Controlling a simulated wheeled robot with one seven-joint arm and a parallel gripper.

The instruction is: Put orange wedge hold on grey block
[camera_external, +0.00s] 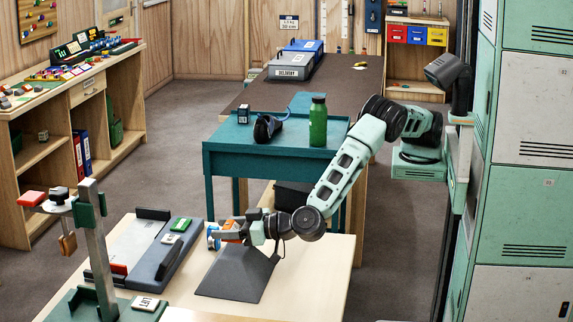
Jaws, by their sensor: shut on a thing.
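My gripper (228,234) is shut on the orange wedge hold (233,228), which shows only in part between the dark fingers. They are over the upper left part of a dark grey block (230,280) with sloping sides, on the pale table. I cannot tell whether the hold touches the block or is a little above it. The gripper and wrist hide part of the block's top.
A small blue and white item (213,238) stands just left of the gripper. A long slate tray (150,268) with green and white pieces lies further left, near a grey post (98,245). A teal table (230,145) behind holds a green bottle (318,122). The pale table's right side is clear.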

